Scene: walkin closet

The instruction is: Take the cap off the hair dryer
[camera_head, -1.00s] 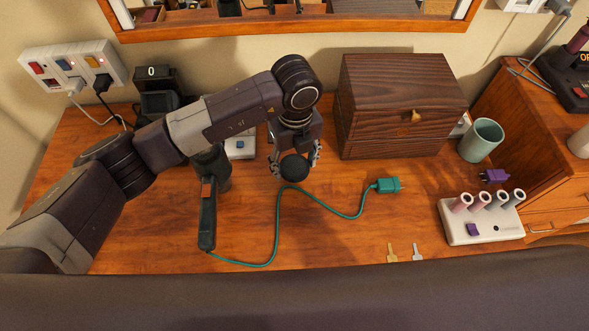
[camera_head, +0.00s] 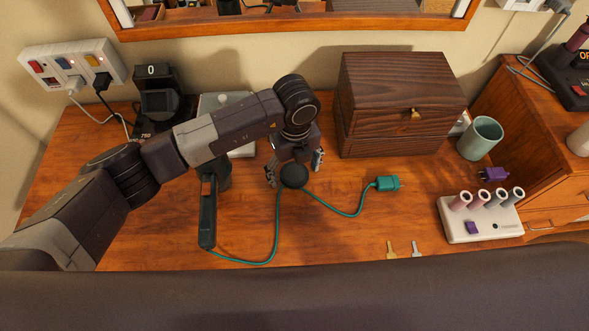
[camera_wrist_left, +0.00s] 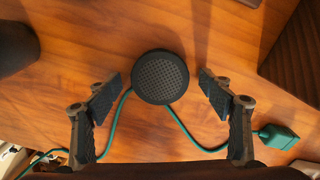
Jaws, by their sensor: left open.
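The hair dryer (camera_head: 208,215) lies on the wooden table, its dark handle towards the front; my left arm partly covers its barrel. The cap (camera_head: 294,176), a round black disc with a mesh face, is apart from the dryer, to its right. It looks to rest on the table at the green cord, mesh side up, and shows in the left wrist view (camera_wrist_left: 160,77). My left gripper (camera_head: 295,168) is open, its fingers (camera_wrist_left: 158,100) spread wider than the cap on either side, not touching it. My right gripper is not in view.
A green plug (camera_head: 387,184) ends the cord. A dark wooden box (camera_head: 400,110) stands behind right, with a green cup (camera_head: 480,138) beside it. A white holder with several rollers (camera_head: 480,225) and two keys (camera_head: 403,250) are at the front right. The table's front middle is mostly clear.

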